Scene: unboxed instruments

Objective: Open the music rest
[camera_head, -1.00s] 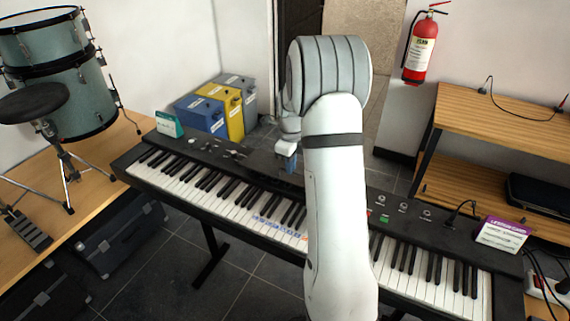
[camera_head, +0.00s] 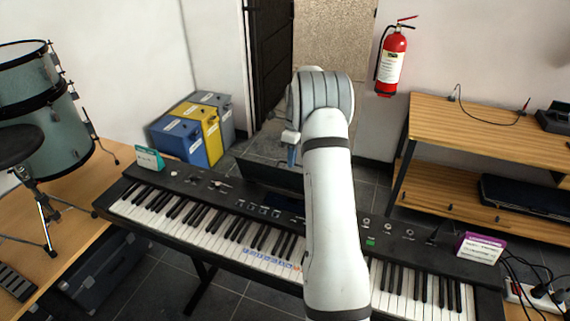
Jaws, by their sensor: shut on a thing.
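The black keyboard (camera_head: 205,190) stands across the middle of the view. Its music rest (camera_head: 265,177) is a dark flat panel at the back, tilted up from the keyboard's top. My white arm reaches over the keys from the front and hides part of the keyboard and the right part of the panel. My gripper (camera_head: 291,157), with blue fingers, is at the panel's upper edge, shut on the music rest. The exact finger contact is small and partly hidden by my arm.
A teal card (camera_head: 149,159) and a purple-and-white card (camera_head: 481,247) stand on the keyboard's ends. Blue, yellow and grey boxes (camera_head: 206,133) stand behind at left. A wooden shelf (camera_head: 480,135) is at right, drums (camera_head: 40,120) at left. Open floor lies behind the keyboard.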

